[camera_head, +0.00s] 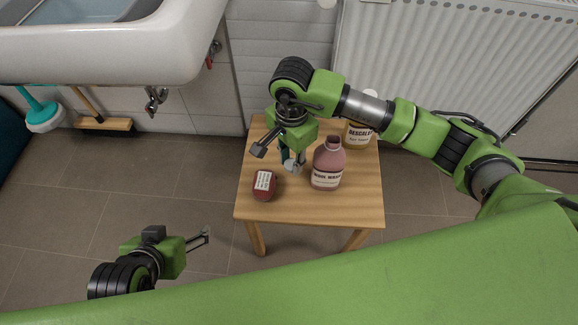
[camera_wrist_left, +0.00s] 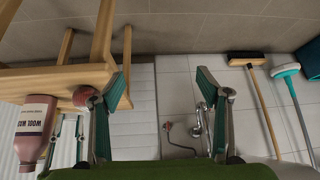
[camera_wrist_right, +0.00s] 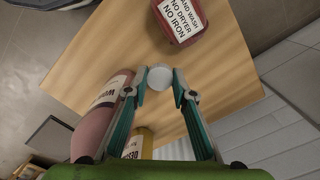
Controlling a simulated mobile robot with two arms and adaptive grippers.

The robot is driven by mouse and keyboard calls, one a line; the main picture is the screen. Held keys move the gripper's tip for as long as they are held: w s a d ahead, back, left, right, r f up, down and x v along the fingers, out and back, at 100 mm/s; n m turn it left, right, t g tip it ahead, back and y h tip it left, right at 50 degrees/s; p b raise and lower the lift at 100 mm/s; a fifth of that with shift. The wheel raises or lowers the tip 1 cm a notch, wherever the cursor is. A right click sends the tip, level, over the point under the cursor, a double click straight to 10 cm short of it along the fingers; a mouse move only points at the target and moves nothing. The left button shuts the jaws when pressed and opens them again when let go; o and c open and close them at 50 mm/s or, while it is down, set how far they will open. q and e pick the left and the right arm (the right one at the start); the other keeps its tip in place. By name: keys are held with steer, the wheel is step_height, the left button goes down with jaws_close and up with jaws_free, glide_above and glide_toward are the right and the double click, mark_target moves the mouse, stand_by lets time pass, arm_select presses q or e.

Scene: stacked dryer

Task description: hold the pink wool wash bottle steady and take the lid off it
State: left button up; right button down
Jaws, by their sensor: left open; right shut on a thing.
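The pink wool wash bottle (camera_head: 328,165) stands upright on the small wooden table, and its neck shows bare, with no lid on it. It also shows in the left wrist view (camera_wrist_left: 36,125) and at the left of the right wrist view (camera_wrist_right: 98,118). My right gripper (camera_head: 292,165) is shut on a round white lid (camera_wrist_right: 160,77), just left of the bottle and apart from its neck. My left gripper (camera_head: 206,236) is open and empty, out over the floor to the left of the table; its spread fingers show in the left wrist view (camera_wrist_left: 160,90).
A dark red labelled object (camera_head: 264,185) lies at the table's (camera_head: 350,207) left side. A yellowish descaler bottle (camera_head: 358,135) stands behind the wool wash, partly hidden by my right arm. A radiator (camera_head: 450,60) and sink (camera_head: 110,45) are behind.

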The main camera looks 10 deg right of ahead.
mark_target(289, 166)
steer(key=shift+w+a+f, duration=0.15)
steer(key=shift+w+f, duration=0.5)
steer(key=shift+f, duration=0.1)
step_height(289, 166, down, 3)
steer(key=shift+w+f+b, duration=0.15)
steer(key=shift+b, duration=0.5)
arm_select(q)
steer(key=w+d+r+t+h, duration=0.1)
steer(key=w+d+r+t, duration=0.1)
steer(key=w+r+t, duration=0.2)
steer(key=w+r, duration=0.1)
steer(key=w, duration=0.1)
steer(key=shift+w+d, duration=0.15)
steer(key=shift+w, duration=0.2)
steer(key=shift+w+d+r, duration=0.15)
steer(key=shift+w+r, duration=0.2)
arm_select(e)
steer(key=shift+f, duration=0.15)
steer(key=c, duration=1.7)
jaws_free()
arm_select(q)
steer(key=shift+r+t, duration=0.15)
steer(key=shift+t, duration=0.15)
